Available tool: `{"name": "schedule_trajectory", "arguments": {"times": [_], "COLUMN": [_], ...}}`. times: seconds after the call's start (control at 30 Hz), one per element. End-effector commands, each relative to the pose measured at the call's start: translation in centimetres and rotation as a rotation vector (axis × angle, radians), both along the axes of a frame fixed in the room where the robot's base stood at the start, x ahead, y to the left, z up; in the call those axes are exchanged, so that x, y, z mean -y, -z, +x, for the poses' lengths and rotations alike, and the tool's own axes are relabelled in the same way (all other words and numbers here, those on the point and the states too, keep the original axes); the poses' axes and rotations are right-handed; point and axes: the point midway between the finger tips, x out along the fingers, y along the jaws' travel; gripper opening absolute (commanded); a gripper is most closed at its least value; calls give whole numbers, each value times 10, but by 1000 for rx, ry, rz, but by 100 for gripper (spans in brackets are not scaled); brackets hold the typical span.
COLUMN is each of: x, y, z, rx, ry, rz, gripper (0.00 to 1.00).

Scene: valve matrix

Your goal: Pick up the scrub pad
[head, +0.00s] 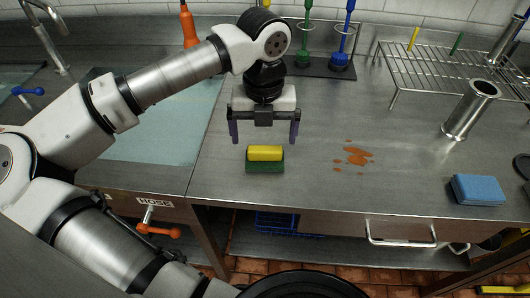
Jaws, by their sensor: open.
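A scrub pad (265,167) with a green base and a yellow upper block lies on the steel counter, near its front edge. My gripper (264,135) points down above and slightly behind it in the picture. The two dark fingers are wide apart, one on each side of the pad's width, with nothing between them. The fingertips appear higher than the pad and not touching it, though the exact height gap is hard to tell.
An orange-brown spill (356,156) lies to the right on the counter (400,190). A blue block (478,189) lies at the far right. A steel cylinder (470,110) stands by a wire rack (455,72). Brushes (341,45) stand behind my gripper.

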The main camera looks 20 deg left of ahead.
Motion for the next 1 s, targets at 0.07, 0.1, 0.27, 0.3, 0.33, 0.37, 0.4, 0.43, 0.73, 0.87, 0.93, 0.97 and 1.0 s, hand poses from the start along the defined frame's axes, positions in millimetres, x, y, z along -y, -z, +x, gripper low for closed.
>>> {"name": "schedule_trajectory", "arguments": {"times": [0.07,0.1,0.27,0.3,0.33,0.37,0.4,0.43,0.73,0.87,0.93,0.97,1.0], "x": [0,0,1,1,1,1,0,0,0,0,0,0,0], "y": [5,7,21,27,32,36,44,48,60,60,59,59,59], "z": [0,0,3,4,5,5,5,5,5,5,5,5,5], "rx": [2,2,-2,-1,-1,0,-1,0,3,2,2,2,2], "ry": [1,0,3,2,3,3,2,1,1,1,1,1,1], "rz": [-1,-1,-4,-5,-6,-4,-5,-3,-1,0,0,0,0], "gripper": [96,96,96,96,96,96,96,96,96,86,77,73,68]}}
